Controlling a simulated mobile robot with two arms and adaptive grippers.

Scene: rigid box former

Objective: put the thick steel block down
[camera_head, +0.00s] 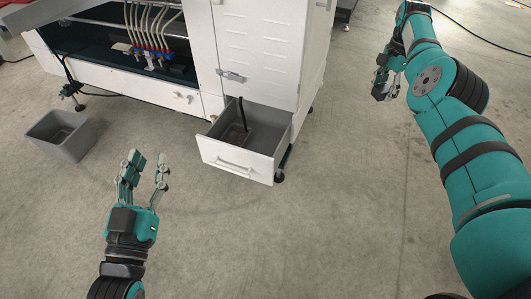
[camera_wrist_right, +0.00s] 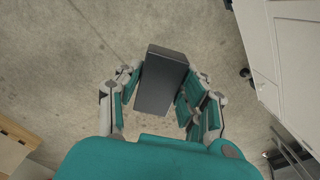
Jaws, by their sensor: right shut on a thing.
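The thick steel block (camera_wrist_right: 162,78) is a dark grey rectangular block in the right wrist view. My right gripper (camera_wrist_right: 160,95) is shut on it, with fingers on both its left and right sides. In the head view my right gripper (camera_head: 384,82) hangs at the upper right, over the floor to the right of the white machine; the block is hard to make out there. My left gripper (camera_head: 147,172) is at the lower left of the head view, fingers spread apart and empty, above bare floor.
A white machine (camera_head: 262,50) has a drawer (camera_head: 240,165) pulled out at its base, with a small container inside. A grey open bin (camera_head: 62,135) stands on the floor at left. A cable (camera_head: 480,38) lies at the upper right. The concrete floor (camera_head: 340,200) between is clear.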

